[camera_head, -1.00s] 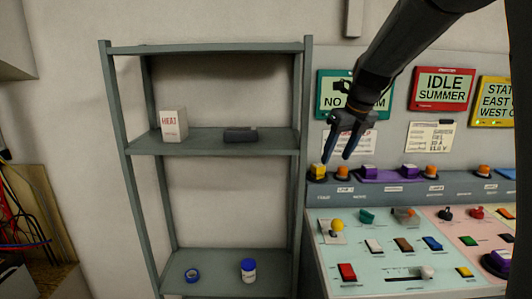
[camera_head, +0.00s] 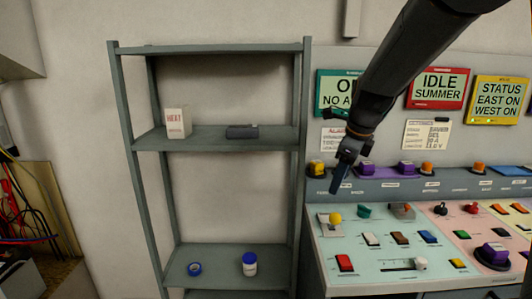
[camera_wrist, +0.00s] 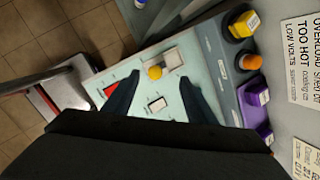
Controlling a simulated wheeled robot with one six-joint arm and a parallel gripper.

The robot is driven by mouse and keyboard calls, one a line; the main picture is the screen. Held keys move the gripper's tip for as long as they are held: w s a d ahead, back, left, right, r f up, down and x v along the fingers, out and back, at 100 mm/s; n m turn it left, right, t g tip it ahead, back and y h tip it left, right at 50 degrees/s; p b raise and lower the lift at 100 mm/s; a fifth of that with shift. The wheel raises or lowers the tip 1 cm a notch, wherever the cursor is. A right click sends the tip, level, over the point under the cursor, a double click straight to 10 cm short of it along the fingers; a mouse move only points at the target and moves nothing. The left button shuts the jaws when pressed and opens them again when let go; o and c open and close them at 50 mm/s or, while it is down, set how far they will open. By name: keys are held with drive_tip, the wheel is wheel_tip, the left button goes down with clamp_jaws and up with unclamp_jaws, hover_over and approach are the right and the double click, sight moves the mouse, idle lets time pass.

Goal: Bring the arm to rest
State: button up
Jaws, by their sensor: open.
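My gripper (camera_head: 344,178) hangs from my dark arm in front of the control panel, just right of the shelf, with its fingers pointing down. In the wrist view its two fingers (camera_wrist: 156,97) stand apart with nothing held between them. Past them lies the pale green panel face (camera_wrist: 185,68) with a yellow-knobbed lever (camera_wrist: 155,72) and a white button (camera_wrist: 158,104). I cannot tell from these views how far the fingertips are above the panel.
A grey shelf unit (camera_head: 220,139) stands left, holding a white box (camera_head: 177,123), a dark case (camera_head: 242,131), a blue tape roll (camera_head: 195,268) and a blue-lidded jar (camera_head: 249,264). The sloped console (camera_head: 385,243) has many buttons. Cables (camera_head: 30,210) hang far left.

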drive_tip(key=s+f+n, duration=0.4)
drive_tip(key=s+n, duration=0.4)
drive_tip(key=s+a+f+n+g, duration=0.1)
drive_tip(key=s+f+n, duration=0.4)
drive_tip(key=s+n, duration=0.3)
drive_tip(key=s+f+n+g+h, duration=0.1)
drive_tip(key=s+f+n, duration=0.4)
drive_tip(key=s+n, duration=0.3)
drive_tip(key=shift+s+a+n, duration=0.15)
drive_tip(key=shift+s+n, duration=0.15)
drive_tip(key=shift+s, duration=0.2)
drive_tip(key=shift+c, duration=0.2)
